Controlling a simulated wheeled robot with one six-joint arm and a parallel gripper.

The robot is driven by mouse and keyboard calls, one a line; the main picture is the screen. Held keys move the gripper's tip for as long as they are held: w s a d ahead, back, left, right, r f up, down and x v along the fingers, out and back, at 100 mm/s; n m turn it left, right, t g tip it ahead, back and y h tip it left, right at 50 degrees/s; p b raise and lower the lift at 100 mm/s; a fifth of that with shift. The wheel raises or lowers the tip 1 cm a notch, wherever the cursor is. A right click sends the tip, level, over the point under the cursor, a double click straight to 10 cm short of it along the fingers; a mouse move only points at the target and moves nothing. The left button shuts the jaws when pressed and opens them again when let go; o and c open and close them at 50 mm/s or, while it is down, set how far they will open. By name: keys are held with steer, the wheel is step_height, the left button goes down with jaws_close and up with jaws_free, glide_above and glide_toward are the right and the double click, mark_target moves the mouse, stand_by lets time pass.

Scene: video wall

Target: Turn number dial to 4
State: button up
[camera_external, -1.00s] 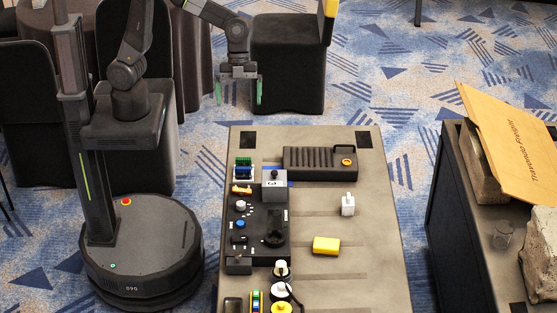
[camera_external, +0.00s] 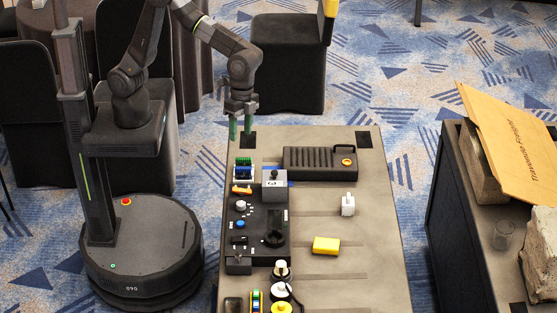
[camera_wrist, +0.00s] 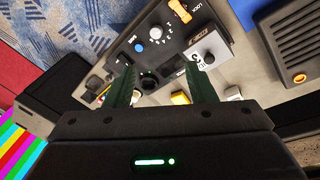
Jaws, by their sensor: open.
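The control panel (camera_external: 262,225) on the table carries a white round knob (camera_external: 241,206) with small markings around it, which looks like the number dial. It also shows in the wrist view (camera_wrist: 155,32), upper middle; its markings are too small to read. A blue button (camera_external: 241,224) sits just beside it. My gripper (camera_external: 241,128) is open and empty, its green fingers pointing down above the table's far left corner, beyond and apart from the panel. In the wrist view my gripper's fingers (camera_wrist: 160,72) spread below the knob.
A grey box with a dark knob (camera_external: 274,184) stands at the panel's right. An orange switch (camera_external: 241,189) and a green and blue block (camera_external: 243,168) lie nearer my gripper. A black ribbed case (camera_external: 320,163), white block (camera_external: 348,205) and yellow block (camera_external: 326,245) are to the right.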

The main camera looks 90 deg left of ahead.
mark_target(241, 203)
steer(key=d+f+n+y+b, duration=0.2)
steer(key=d+f+n+b, duration=0.1)
steer(key=d+f+n, duration=0.55)
steer(key=f+n, duration=0.1)
steer(key=f, duration=0.3)
steer(key=a+f+n, duration=0.1)
steer(key=f, duration=0.4)
steer(key=f+n+p, duration=0.1)
steer(key=f, duration=0.4)
steer(key=shift+s+a+t, duration=0.15)
steer(key=shift+a+t, duration=0.1)
steer(key=shift+t, duration=0.05)
steer(key=shift+c, duration=0.4)
steer(key=c, duration=0.9)
